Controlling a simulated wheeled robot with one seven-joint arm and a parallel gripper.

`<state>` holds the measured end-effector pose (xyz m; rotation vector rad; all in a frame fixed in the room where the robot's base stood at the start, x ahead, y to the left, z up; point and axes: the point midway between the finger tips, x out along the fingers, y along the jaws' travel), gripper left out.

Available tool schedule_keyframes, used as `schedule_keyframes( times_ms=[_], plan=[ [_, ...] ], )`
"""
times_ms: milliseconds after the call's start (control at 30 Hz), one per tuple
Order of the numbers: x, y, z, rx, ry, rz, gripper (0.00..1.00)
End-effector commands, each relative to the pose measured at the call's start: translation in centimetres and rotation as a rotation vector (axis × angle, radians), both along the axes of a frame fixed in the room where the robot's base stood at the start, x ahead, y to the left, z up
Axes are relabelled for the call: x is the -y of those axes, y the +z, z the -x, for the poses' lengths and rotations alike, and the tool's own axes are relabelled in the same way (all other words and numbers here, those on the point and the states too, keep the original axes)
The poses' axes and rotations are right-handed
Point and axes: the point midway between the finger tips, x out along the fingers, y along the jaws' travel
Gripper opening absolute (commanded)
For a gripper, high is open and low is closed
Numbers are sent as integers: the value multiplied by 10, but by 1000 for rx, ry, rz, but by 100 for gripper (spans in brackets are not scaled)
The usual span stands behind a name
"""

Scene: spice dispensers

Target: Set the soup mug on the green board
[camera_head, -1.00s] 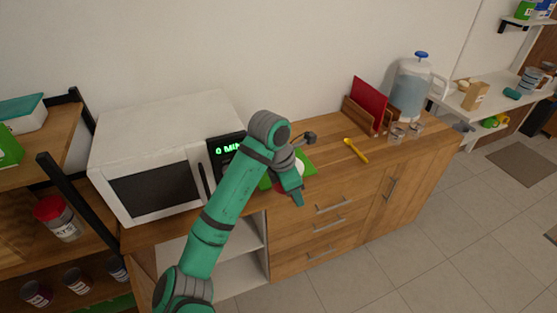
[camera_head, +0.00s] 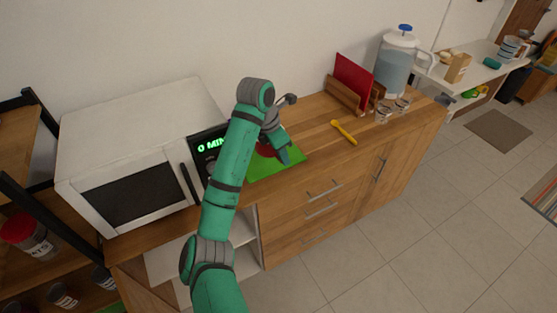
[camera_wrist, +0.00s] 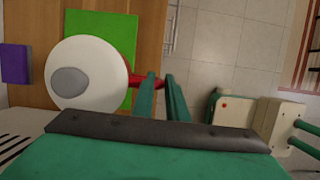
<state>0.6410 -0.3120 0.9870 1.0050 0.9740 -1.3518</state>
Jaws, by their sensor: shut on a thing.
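The soup mug is red, with a white round top and a grey centre (camera_wrist: 72,75) in the wrist view. In the head view a little of its red side (camera_head: 266,151) shows beside my gripper (camera_head: 284,156). The fingers (camera_wrist: 163,95) are shut on the mug's red handle. The green board (camera_head: 284,165) lies on the wooden counter, right of the microwave; it also shows in the wrist view (camera_wrist: 105,22). The mug is over the board's area, overlapping its edge in the wrist view. My arm hides part of both, and I cannot tell whether the mug touches the board.
The white microwave (camera_head: 135,150) stands left of the board. A yellow utensil (camera_head: 343,132) lies to the right. Farther right are a wooden holder with a red item (camera_head: 353,80), small jars (camera_head: 384,113) and a water dispenser (camera_head: 396,66). Bare counter lies between board and utensil.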

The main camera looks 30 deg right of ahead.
Motion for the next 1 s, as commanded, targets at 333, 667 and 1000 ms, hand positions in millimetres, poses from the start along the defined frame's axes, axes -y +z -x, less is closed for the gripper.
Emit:
schedule_keyframes(
  times_ms=[333,667,1000],
  plan=[
    [17,-38,-40,-1,6,4,0],
    [24,-55,-58,9,7,7,0],
    [24,-62,-61,5,7,4,0]
  ],
)
